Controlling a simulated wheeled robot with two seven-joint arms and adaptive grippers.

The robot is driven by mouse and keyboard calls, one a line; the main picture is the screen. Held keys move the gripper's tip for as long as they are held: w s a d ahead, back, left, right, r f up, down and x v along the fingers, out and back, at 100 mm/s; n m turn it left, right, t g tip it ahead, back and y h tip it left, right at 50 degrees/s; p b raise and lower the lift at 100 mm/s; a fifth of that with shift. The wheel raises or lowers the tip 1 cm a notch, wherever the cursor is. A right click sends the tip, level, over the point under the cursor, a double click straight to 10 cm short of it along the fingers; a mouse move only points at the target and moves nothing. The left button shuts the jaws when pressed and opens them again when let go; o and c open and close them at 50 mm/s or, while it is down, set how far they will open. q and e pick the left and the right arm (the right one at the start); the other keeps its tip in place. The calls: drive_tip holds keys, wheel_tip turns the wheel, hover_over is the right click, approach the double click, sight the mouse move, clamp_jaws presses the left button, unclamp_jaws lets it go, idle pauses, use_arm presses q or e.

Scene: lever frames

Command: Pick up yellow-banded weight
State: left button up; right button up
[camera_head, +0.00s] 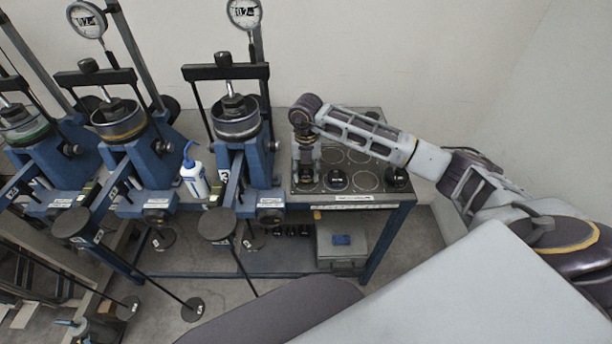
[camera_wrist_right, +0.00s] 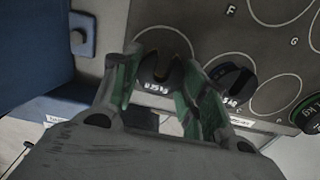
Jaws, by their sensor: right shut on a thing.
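My right gripper (camera_head: 305,174) reaches down to the left end of the weight board (camera_head: 365,155). A second dark weight (camera_wrist_right: 236,82) stands just right of the fingers and also shows in the head view (camera_head: 337,180). My left gripper is not in view.
A green-banded weight (camera_wrist_right: 308,108) stands at the board's right end. Left of the board stand blue lever frames (camera_head: 258,160) with dial gauges (camera_head: 243,12) and long beams. A white bottle (camera_head: 194,178) stands between frames.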

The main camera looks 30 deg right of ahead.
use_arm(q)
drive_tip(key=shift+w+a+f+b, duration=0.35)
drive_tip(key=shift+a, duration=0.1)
use_arm(e)
wheel_tip(320, 180, up, 8)
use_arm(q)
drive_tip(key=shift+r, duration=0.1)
use_arm(e)
drive_tip(key=shift+r, duration=0.15)
use_arm(q)
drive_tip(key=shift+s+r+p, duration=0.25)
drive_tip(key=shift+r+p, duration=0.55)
drive_tip(key=shift+p, duration=0.1)
use_arm(e)
drive_tip(key=shift+r, duration=1.35)
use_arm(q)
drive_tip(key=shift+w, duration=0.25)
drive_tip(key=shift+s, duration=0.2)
